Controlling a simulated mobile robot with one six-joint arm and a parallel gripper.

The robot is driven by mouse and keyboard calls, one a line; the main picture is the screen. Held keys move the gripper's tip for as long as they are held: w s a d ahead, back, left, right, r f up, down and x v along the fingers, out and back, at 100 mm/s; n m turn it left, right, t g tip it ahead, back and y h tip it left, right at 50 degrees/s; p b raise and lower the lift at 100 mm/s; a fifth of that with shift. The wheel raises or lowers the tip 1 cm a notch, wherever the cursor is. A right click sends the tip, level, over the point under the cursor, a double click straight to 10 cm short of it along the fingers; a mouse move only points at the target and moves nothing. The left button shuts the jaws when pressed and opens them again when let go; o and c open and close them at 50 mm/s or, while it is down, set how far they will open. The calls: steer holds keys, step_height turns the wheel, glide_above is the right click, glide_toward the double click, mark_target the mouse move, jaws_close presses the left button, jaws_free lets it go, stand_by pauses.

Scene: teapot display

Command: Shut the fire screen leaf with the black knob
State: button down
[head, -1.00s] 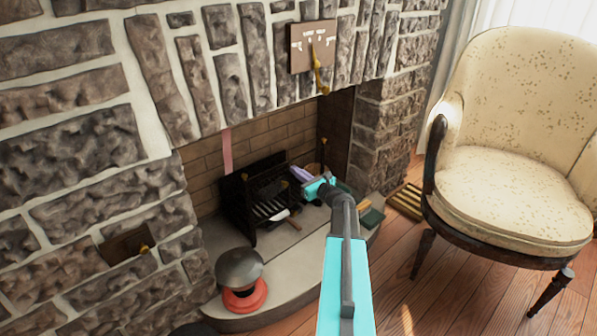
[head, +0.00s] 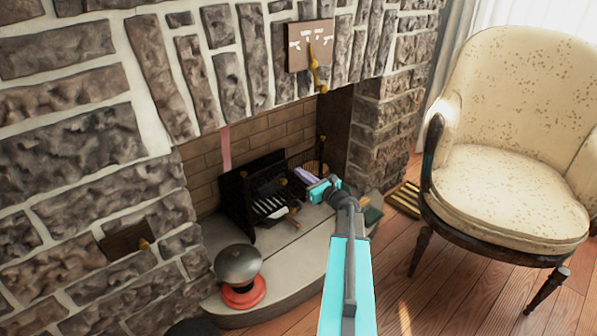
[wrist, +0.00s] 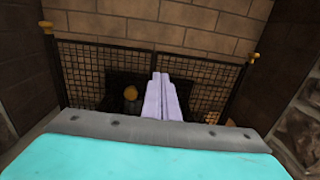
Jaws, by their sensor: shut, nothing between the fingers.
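The fire screen (head: 308,160) is dark mesh in the hearth opening. In the wrist view its mesh (wrist: 85,75) spans between two dark posts with gold-coloured tops. A dark round shape, perhaps the black knob (wrist: 130,106), shows left of my fingers, with an orange-gold ball (wrist: 130,92) by it. My gripper (wrist: 160,78) has pale lavender fingers, shut together and empty, in front of the mesh near its middle. In the head view my gripper (head: 304,175) is at the right part of the screen. I cannot tell whether it touches a leaf or how far the leaf stands open.
A black grate (head: 268,205) stands in the hearth left of my gripper. A grey-domed red object (head: 240,292) sits on the hearth's front. A cream armchair (head: 515,200) stands at right. Stone flanks the opening. The wooden floor (head: 410,300) before the chair is clear.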

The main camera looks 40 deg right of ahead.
steer(key=s+p, duration=0.3)
steer(key=s, duration=0.7)
steer(key=shift+a, duration=0.35)
steer(key=shift+s, duration=0.15)
